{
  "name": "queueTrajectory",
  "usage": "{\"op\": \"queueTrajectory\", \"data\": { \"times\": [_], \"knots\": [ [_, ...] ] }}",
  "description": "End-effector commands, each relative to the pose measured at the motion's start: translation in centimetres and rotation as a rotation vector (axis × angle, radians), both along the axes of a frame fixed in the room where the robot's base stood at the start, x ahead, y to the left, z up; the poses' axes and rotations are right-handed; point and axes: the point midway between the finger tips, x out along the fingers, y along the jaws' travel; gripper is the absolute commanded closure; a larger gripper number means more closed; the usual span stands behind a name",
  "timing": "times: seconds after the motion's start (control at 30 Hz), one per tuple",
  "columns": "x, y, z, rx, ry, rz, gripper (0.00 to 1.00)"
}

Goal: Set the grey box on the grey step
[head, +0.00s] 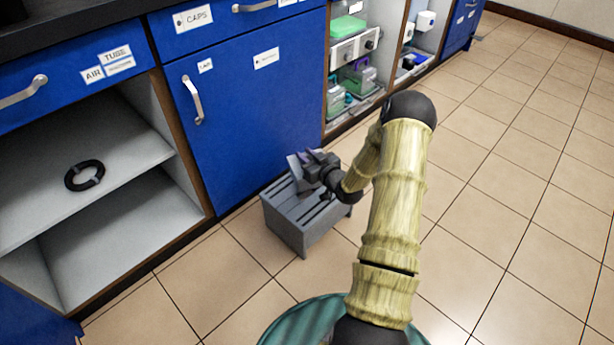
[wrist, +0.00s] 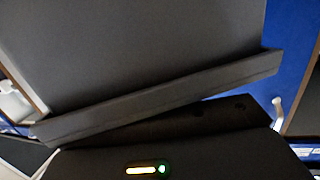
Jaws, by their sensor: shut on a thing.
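The grey step (head: 284,226) stands on the tiled floor in front of the blue cabinet, with a slatted top. My gripper (head: 312,172) is over the step's top and shut on the grey box (head: 296,172). The box shows as a small, tilted grey shape, partly hidden by the gripper. I cannot tell whether it touches the step. In the wrist view the box (wrist: 130,45) fills much of the picture as a dark grey face with a ledge along its lower edge. The fingertips are not clear there.
Blue cabinets (head: 250,110) line the back, close behind the step. An open shelf (head: 80,215) at left holds a black ring (head: 85,175). Open shelves with bottles (head: 355,78) stand behind my arm. The tiled floor (head: 510,190) to the right is clear.

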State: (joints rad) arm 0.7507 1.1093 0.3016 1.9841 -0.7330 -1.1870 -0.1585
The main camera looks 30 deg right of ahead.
Motion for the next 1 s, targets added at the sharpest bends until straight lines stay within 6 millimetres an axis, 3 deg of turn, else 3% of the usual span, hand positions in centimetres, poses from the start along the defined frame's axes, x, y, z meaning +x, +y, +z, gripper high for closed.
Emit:
{"op": "queueTrajectory", "data": {
  "times": [0.03,0.1,0.47,0.73,1.0],
  "knots": [
    [0.0,0.0,-1.1,-0.001,-0.002,0.000,1.00],
    [0.0,0.0,-1.5,-0.001,-0.003,0.000,1.00],
    [0.0,-0.1,-1.7,-0.001,-0.002,-0.001,1.00],
    [0.1,0.1,-5.2,0.001,-0.003,0.002,1.00],
    [0.1,0.1,-5.2,-0.001,-0.003,0.002,1.00]
  ]
}}
